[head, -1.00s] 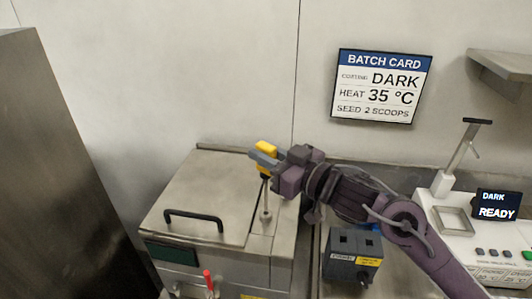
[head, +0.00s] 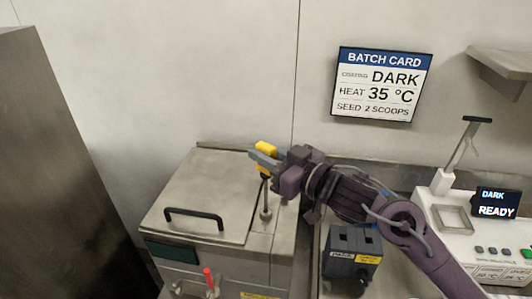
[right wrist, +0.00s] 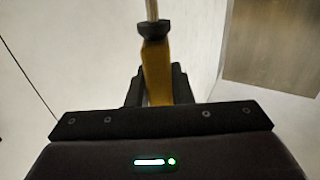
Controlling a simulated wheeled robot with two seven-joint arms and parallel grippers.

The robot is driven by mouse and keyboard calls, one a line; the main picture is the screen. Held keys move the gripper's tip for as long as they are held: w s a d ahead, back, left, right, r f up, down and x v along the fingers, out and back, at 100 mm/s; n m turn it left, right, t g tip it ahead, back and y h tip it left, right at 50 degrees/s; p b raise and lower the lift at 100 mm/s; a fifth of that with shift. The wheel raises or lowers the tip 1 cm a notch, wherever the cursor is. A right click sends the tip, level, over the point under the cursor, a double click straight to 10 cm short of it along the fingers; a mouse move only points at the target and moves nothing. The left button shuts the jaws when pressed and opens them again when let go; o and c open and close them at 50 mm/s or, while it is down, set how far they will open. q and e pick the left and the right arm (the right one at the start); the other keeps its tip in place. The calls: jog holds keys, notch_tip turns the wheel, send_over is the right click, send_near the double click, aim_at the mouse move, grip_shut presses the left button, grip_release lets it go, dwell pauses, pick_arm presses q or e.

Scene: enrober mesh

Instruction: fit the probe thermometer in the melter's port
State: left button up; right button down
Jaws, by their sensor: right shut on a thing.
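My right gripper (head: 264,161) is shut on the yellow handle of the probe thermometer (head: 266,147) above the right part of the melter's top (head: 205,185). In the right wrist view the yellow handle (right wrist: 157,75) sits between the dark fingers, with a black collar and a thin metal stem beyond it. In the head view the handle is roughly upright and the stem points down toward a small metal port (head: 266,213) on the melter's top. I cannot tell whether the tip is inside the port or just above it. My left gripper is not in view.
The melter's lid has a black handle (head: 194,214); a red-tipped lever (head: 208,278) is at its front. A dark slotted box (head: 352,252) stands to the right, below my right arm. A white machine (head: 470,235) with a READY display is farther right. A batch card hangs on the wall.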

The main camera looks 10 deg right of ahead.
aim_at(266, 209)
jog(key=shift+f+b, duration=3.75)
jog(key=shift+f, duration=1.85)
jog(key=c, duration=1.2)
grip_release()
